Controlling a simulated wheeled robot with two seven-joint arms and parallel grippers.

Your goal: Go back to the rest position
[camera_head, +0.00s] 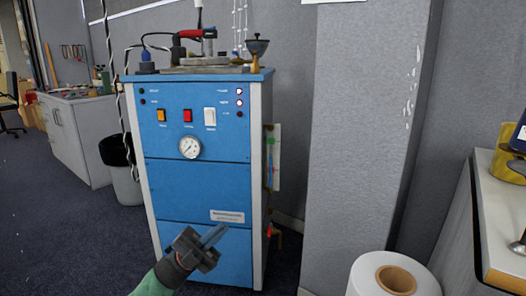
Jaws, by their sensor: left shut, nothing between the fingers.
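My left gripper (215,240) shows at the bottom centre, with its green-sleeved arm coming in from below. Its fingers are together and empty, pointing up and to the right. It is in front of the lower part of a blue machine cabinet (195,185); I cannot tell how far apart they are. My right gripper is not in view.
A grey pillar (362,120) stands right of the cabinet. A white roll (365,275) is at the bottom right, near a white counter (500,215). A bin (126,185) and a white cabinet (85,140) stand at left. Dark carpet (60,240) is clear at lower left.

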